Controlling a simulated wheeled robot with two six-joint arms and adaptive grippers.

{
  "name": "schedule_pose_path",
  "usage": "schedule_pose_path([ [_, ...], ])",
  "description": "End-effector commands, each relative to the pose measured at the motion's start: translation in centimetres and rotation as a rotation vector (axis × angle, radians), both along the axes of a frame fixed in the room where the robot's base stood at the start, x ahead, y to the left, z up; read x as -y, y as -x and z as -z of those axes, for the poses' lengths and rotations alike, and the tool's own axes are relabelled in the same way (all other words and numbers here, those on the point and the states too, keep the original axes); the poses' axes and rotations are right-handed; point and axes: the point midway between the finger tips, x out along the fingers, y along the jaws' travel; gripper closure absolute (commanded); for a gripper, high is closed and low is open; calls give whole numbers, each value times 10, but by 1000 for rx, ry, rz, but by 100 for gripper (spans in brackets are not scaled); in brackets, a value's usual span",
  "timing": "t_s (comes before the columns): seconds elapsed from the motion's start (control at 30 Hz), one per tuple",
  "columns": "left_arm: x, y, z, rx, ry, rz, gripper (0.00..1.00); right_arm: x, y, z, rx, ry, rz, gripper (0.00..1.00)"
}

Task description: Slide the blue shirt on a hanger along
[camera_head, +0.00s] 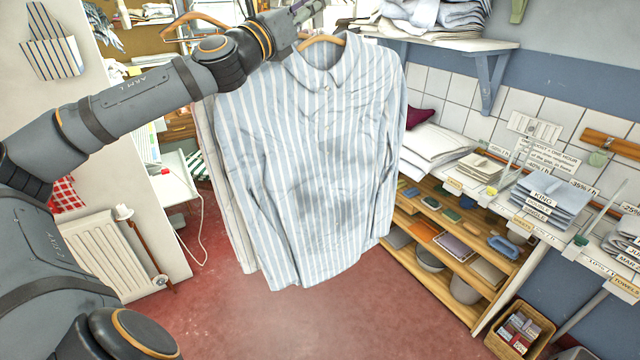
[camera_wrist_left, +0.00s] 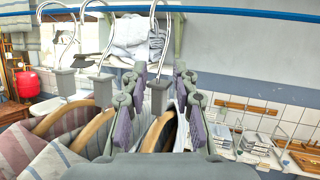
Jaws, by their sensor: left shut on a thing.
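The blue shirt (camera_head: 325,170), with white stripes and some darker patches, hangs on a wooden hanger (camera_head: 322,40) in the middle of the head view. My left arm reaches across its upper left, and the left gripper is at the top near the hanger, its fingers unclear there. In the left wrist view my left gripper (camera_wrist_left: 160,78) has its fingers on both sides of a hanger's grey neck block (camera_wrist_left: 159,96) and is shut on it. That hanger's hook goes up to the blue rail (camera_wrist_left: 230,13). Its shirt is mostly hidden behind the gripper. My right gripper is not in view.
Other hangers hang on the rail left of the gripper, with a reddish striped shirt (camera_wrist_left: 30,150) among them. A wooden shelf unit (camera_head: 440,240) stands to the right, with a wall shelf (camera_head: 450,43) of folded linen above. A radiator (camera_head: 85,255) stands left. Red floor (camera_head: 290,325) is clear below.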

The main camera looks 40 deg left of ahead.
Motion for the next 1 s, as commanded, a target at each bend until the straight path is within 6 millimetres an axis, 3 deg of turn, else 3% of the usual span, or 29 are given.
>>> schedule_pose_path([
  [0.33,12,6,0,1,-2,3,100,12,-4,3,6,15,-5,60],
  [1.0,52,27,-4,-1,-1,3,100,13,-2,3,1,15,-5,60],
])
